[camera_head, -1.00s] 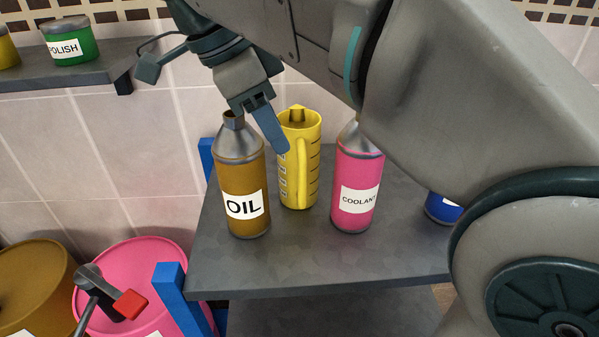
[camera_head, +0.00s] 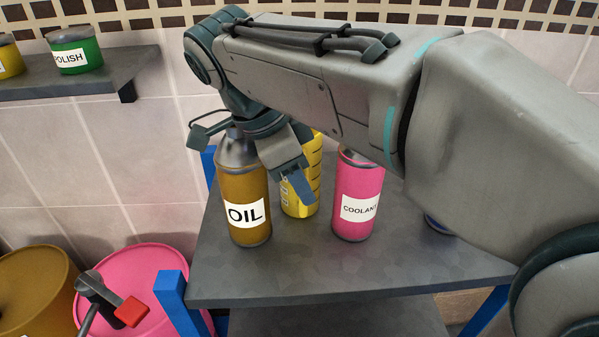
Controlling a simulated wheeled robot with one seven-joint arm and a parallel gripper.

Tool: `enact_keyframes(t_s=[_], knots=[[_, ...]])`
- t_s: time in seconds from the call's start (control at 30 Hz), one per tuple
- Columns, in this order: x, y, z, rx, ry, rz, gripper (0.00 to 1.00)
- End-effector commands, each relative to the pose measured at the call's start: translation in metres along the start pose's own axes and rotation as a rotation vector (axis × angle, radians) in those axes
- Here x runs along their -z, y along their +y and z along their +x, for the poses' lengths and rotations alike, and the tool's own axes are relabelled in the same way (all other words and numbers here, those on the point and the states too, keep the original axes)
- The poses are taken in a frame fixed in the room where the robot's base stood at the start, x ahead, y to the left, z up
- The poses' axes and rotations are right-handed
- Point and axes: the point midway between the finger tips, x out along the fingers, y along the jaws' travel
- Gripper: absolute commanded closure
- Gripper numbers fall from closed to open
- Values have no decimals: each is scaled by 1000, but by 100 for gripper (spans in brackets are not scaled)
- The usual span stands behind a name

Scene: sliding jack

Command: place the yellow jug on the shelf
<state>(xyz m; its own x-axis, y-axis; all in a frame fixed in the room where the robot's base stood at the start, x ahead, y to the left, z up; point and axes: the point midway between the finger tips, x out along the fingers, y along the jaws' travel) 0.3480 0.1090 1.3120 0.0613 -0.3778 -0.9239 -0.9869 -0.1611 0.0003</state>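The yellow jug (camera_head: 312,165) stands upright on a grey table, between the brown oil bottle (camera_head: 243,190) and the pink coolant bottle (camera_head: 358,198). My gripper (camera_head: 301,190) points down in front of the jug and overlaps it in the picture. It hides much of the jug's left and middle, including where its handle would show. One blue-grey finger shows clearly; the other is not clear, so its opening and any contact with the jug cannot be told. The grey wall shelf (camera_head: 70,90) is at the upper left.
A green polish can (camera_head: 74,52) and a yellow can (camera_head: 9,58) stand on the shelf; its right end is bare. The table (camera_head: 300,275) has free room at its front. Pink (camera_head: 150,275) and brown (camera_head: 35,290) drums stand at the lower left. My arm hides the table's right rear.

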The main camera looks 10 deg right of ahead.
Motion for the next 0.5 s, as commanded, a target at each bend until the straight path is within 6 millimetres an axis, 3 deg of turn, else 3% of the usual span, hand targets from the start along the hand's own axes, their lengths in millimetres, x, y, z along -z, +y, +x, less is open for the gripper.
enact_keyframes(t_s=[0.1,0.23,0.5], knots=[[0,0,0,0,0,0,65],[0,0,0,0,0,0,100],[0,0,-1,1,0,0,100]])
